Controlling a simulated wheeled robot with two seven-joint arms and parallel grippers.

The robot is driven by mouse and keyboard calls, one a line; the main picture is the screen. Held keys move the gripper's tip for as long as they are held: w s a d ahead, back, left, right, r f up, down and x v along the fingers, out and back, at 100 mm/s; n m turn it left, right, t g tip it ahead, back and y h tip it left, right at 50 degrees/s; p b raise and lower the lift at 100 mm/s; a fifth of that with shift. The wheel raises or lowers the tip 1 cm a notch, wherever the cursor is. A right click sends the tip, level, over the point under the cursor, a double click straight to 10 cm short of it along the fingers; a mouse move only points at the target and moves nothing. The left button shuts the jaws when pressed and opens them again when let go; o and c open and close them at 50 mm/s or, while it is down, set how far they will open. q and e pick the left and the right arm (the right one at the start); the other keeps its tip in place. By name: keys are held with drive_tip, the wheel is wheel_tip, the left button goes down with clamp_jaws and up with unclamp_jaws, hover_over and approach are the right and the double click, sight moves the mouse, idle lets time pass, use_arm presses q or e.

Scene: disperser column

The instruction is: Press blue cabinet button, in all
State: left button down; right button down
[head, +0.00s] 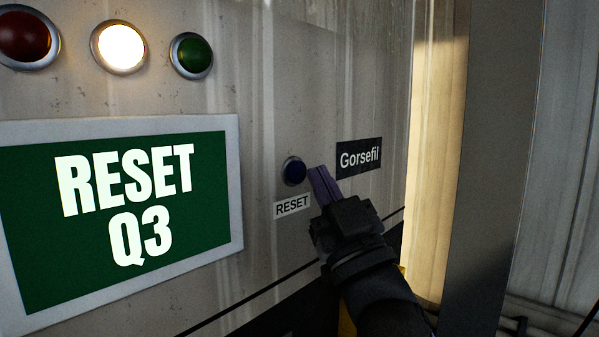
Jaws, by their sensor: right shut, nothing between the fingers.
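The blue button (294,171) sits in a round metal ring on the grey cabinet front (262,80), just above a small white "RESET" label (292,206). My right gripper (318,172) is shut and empty. Its purple fingertips are just right of the button, close to it in the picture. I cannot tell whether the tips touch the cabinet or the button's ring. The button's face is not covered. My left gripper is not in view.
A dark "Gorsefil" plate (359,158) is right of the fingers. A screen reading "RESET Q3" (125,215) fills the lower left. Above it are a red lamp (26,36), a lit white lamp (119,46) and a green lamp (192,55). A metal post (490,150) stands at right.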

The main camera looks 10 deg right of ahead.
drive_tip(key=shift+w, duration=0.1)
drive_tip(key=shift+w+a, duration=0.25)
drive_tip(key=shift+a, duration=0.05)
drive_tip(key=shift+w+a, duration=0.3)
drive_tip(key=shift+w, duration=0.1)
idle(1.0)
drive_tip(key=shift+s+d, duration=0.55)
drive_tip(key=shift+s, duration=0.15)
drive_tip(key=s+d, duration=0.1)
drive_tip(key=s, duration=0.1)
drive_tip(key=s+d+p, duration=0.1)
drive_tip(key=s+d, duration=0.1)
idle(0.5)
